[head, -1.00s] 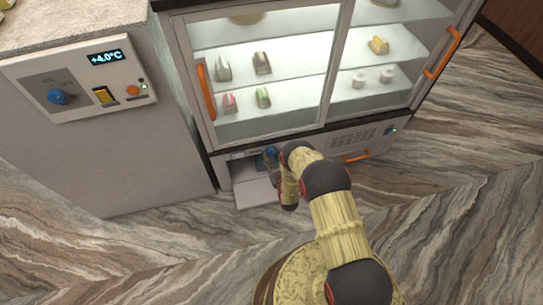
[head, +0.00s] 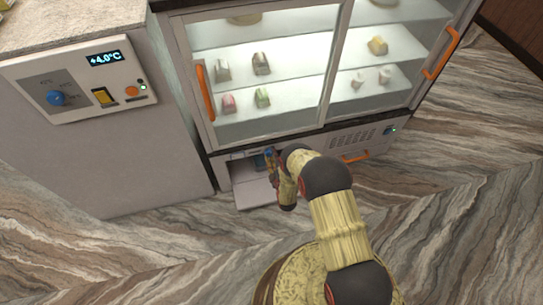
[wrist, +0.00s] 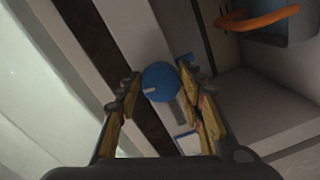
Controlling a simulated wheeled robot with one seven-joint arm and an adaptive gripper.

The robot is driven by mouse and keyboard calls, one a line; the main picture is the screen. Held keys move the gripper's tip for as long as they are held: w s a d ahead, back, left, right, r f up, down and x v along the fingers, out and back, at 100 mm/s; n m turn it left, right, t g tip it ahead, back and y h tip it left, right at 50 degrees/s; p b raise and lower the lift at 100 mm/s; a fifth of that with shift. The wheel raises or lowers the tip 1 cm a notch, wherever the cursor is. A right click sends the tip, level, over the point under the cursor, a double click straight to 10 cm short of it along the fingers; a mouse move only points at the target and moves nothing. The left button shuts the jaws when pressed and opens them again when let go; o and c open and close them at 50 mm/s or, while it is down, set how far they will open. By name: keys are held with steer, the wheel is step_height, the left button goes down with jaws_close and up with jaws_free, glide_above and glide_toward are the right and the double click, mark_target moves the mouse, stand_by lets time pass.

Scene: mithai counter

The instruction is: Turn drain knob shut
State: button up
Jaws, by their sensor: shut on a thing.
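The blue round drain knob (wrist: 160,80) is in the middle of the wrist view, with a small pale mark on its face. It also shows small in the head view (head: 269,152), in the low opening under the glass case, partly hidden by my gripper. My gripper (wrist: 158,82) has one finger on each side of the knob and is shut on it. In the head view my gripper (head: 272,163) reaches into that opening from the right.
A pale flap (head: 252,193) lies lowered below the opening. An orange handle (head: 356,157) is to its right; the wrist view shows an orange handle (wrist: 257,18) nearby. A panel with another blue knob (head: 56,98) stands left. Open marble floor surrounds my base.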

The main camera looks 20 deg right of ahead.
steer(key=shift+n, duration=1)
steer(key=o, duration=1.2)
steer(key=shift+c, duration=0.2)
steer(key=s, duration=1.2)
steer(key=shift+r, duration=0.3)
